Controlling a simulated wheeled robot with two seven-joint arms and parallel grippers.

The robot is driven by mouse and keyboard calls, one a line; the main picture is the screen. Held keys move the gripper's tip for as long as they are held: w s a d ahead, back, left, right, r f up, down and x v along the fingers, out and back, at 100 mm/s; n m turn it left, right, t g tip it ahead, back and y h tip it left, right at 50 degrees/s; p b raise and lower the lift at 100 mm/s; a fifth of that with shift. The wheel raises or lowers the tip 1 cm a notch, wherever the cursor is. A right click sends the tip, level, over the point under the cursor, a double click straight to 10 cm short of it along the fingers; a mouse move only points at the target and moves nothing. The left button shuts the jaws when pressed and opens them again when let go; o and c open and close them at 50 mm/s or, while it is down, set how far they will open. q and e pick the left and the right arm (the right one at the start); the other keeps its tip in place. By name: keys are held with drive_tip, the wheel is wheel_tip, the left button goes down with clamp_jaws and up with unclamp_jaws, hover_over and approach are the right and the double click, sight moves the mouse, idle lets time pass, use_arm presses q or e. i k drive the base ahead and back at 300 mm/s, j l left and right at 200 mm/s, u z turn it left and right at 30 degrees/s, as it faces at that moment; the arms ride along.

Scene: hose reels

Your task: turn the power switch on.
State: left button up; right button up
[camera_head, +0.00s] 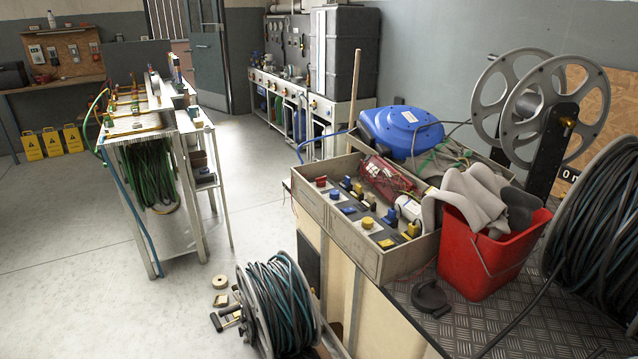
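No part labelled as a power switch can be made out. A shallow beige box (343,244) on the workbench holds several small blocks and buttons. Among them are a red button (321,181), a yellow square button (367,223) and a blue one (334,195). A board at the right edge, behind the reel stand, carries partly hidden dark marks (570,174), too covered to read. Neither of my grippers is in view, so I cannot tell where they are relative to these.
A blue case (399,131) sits behind. Hose reels stand at front (278,304) and far right (606,232). The floor (85,245) at left is clear.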

sight(321, 181)
drive_tip(key=i+j+z, duration=0.1)
drive_tip(key=i+j, duration=0.55)
drive_tip(key=j, duration=0.3)
drive_tip(key=i+z, duration=0.05)
